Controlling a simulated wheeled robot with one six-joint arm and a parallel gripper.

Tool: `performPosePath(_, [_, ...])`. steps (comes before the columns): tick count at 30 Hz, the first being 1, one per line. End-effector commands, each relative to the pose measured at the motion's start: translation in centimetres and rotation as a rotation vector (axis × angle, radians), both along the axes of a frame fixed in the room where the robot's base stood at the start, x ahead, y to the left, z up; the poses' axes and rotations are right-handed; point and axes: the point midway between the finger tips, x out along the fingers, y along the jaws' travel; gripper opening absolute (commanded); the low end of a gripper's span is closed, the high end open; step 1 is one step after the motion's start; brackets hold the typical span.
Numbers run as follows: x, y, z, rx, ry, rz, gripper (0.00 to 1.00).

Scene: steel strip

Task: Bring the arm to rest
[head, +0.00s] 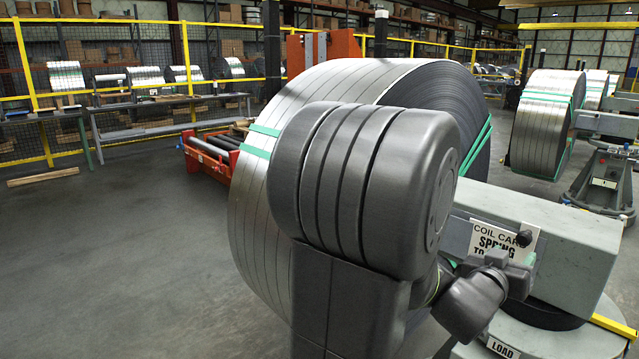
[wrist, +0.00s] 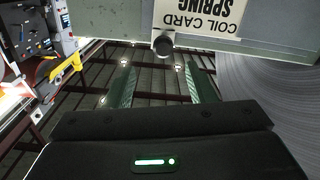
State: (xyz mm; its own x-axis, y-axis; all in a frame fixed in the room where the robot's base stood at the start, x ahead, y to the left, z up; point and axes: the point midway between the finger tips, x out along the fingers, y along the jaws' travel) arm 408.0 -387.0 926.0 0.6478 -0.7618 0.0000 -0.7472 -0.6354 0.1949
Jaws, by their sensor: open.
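My arm fills the middle of the head view, its large dark grey joint in front of the big steel coil (head: 330,82). My gripper (head: 505,265) is low at the right, just in front of the coil card (head: 490,238), and partly hides its lettering. In the wrist view my gripper (wrist: 161,82) has its two green fingers wide apart, with nothing between them. The coil card (wrist: 203,14) appears upside down beyond the fingertips, on a pale grey-green beam (wrist: 270,30). A black knob (wrist: 162,46) sits at the card's edge, apart from the fingers.
The beam (head: 565,240) and a round base marked LOAD (head: 500,348) are close on the right. A red roller stand (head: 208,150) is behind the coil. A yellow-railed fence (head: 100,95) runs across the back.

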Motion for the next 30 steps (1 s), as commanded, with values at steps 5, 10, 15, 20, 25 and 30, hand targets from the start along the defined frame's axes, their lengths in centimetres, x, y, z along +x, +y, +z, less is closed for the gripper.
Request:
performPosePath(5, [2.4, -2.8, -0.1, 0.0, 0.0, 0.0, 0.5])
performPosePath(10, [4.5, -5.2, -0.1, -0.001, 0.001, 0.0, 0.5])
performPosePath(15, [6.0, -6.9, 0.0, 0.0, 0.0, 0.001, 0.5])
performPosePath(20, [6.6, -7.7, 0.0, 0.0, 0.0, 0.002, 0.5])
performPosePath(25, [6.8, -7.5, 0.0, 0.0, 0.0, 0.002, 0.5])
performPosePath(30, [6.8, -7.5, 0.0, 0.0, 0.0, 0.002, 0.5])
